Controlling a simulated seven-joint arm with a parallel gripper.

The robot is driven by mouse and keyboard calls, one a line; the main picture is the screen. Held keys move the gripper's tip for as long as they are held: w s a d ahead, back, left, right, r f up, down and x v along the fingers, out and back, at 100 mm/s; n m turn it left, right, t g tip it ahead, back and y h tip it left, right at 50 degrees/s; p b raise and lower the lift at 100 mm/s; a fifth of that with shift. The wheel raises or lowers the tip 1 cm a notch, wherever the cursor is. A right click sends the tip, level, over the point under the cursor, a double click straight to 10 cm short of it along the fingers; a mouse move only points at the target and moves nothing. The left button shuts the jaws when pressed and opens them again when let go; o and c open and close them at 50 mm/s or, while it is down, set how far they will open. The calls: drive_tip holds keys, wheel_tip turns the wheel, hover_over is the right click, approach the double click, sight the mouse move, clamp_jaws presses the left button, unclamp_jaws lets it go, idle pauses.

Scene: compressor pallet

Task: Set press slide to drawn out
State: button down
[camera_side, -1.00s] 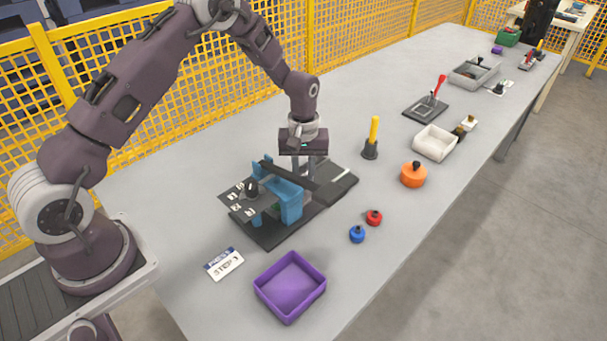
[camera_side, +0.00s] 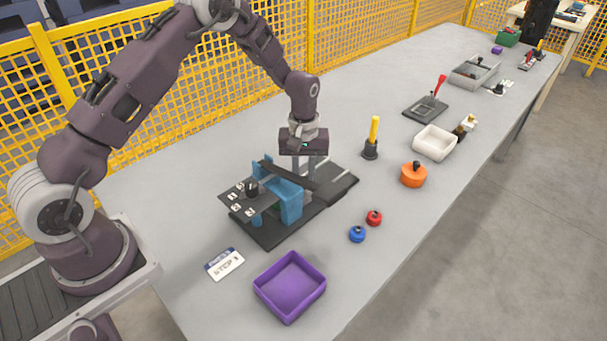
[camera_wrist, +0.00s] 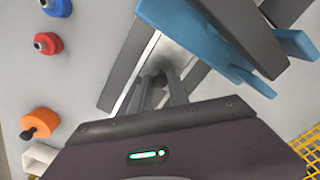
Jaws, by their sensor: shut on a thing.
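The press (camera_side: 291,201) is a blue frame on a dark base plate (camera_side: 272,236), with a dark bar (camera_side: 282,177) across its top. A dark plate with pale marks and a black knob (camera_side: 252,188) juts out at its left. My gripper (camera_side: 305,174) points down just behind the dark bar, over the right part of the base. In the wrist view my gripper (camera_wrist: 162,88) is shut on a small dark slide handle (camera_wrist: 158,79) above a light rail. The blue frame (camera_wrist: 205,38) and bar (camera_wrist: 238,32) lie beyond it. The handle is mostly hidden in the side view.
A purple tray (camera_side: 290,287) and a white card (camera_side: 224,264) lie in front of the press. A blue knob (camera_side: 357,234), red knob (camera_side: 374,217), orange lidded pot (camera_side: 413,175) and yellow-handled tool (camera_side: 373,138) stand to the right. Yellow mesh fencing (camera_side: 370,50) runs behind the table.

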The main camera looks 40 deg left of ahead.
drive_tip(key=w, duration=0.9)
drive_tip(key=shift+w, duration=0.65)
drive_tip(key=c, duration=1.3)
unclamp_jaws()
drive_tip(key=shift+o, duration=0.2)
wheel_tip(320, 180, up, 7)
drive_tip(key=shift+r, duration=0.1)
